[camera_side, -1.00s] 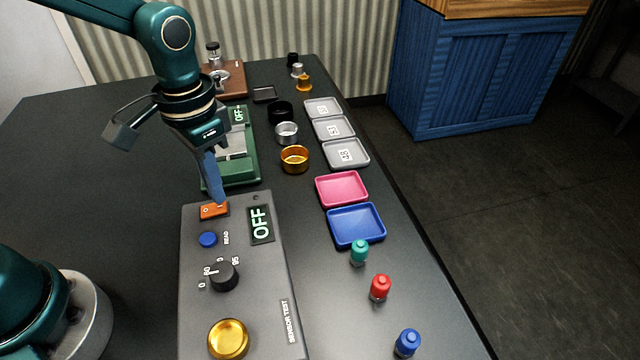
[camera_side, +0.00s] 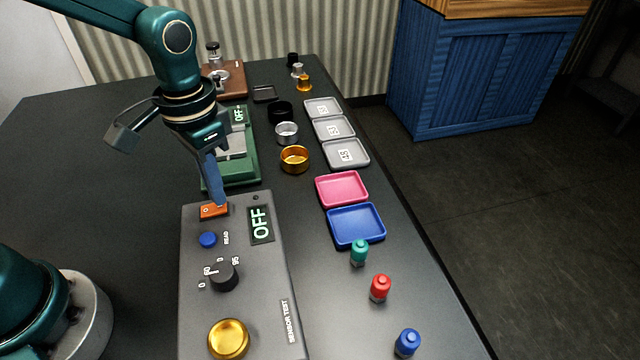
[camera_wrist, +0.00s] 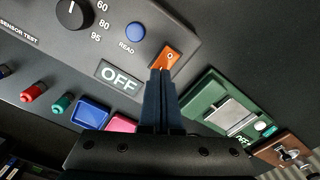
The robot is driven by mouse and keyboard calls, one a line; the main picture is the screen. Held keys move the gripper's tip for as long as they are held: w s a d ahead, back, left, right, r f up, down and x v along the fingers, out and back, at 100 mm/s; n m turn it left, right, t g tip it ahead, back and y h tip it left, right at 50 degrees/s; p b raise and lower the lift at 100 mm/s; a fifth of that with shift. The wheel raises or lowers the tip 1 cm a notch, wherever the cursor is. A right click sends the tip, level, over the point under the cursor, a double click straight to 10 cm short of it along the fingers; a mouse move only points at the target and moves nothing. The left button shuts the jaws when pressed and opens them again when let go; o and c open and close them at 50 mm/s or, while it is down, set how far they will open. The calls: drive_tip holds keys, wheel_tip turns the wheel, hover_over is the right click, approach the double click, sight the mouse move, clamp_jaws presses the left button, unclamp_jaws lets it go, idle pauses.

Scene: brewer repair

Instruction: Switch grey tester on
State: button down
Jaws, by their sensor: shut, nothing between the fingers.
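The grey tester (camera_side: 262,315) lies on the dark table, marked SENSOR TEST. Its display (camera_side: 261,224) reads OFF, and so does the display in the wrist view (camera_wrist: 120,78). An orange rocker switch (camera_side: 208,211) sits at its far end; it also shows in the wrist view (camera_wrist: 168,58). My gripper (camera_side: 219,199) is shut and empty, pointing down with its tips at the right end of the switch. In the wrist view the fingertips (camera_wrist: 160,72) overlap the switch's near edge. I cannot tell for certain whether they touch it.
The tester carries a blue READ button (camera_side: 208,240), a black dial (camera_side: 223,276) and a gold disc (camera_side: 229,339). A green device (camera_side: 248,172) stands just beyond. Trays, including a blue one (camera_side: 356,241), and small coloured bottles lie to the right.

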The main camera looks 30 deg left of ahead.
drive_tip(key=shift+f, duration=0.7)
idle(0.3)
drive_tip(key=shift+r, duration=3.5)
wheel_tip(320, 180, up, 6)
drive_tip(key=n+t, duration=0.1)
drive_tip(key=t, duration=0.2)
hover_over(193, 223)
drive_tip(key=s+a+f+n+t, duration=0.1)
drive_tip(key=s+f+n+t, duration=0.1)
drive_tip(key=s, duration=0.4)
drive_tip(key=shift+a+t, duration=0.2)
drive_tip(key=shift+t, duration=0.1)
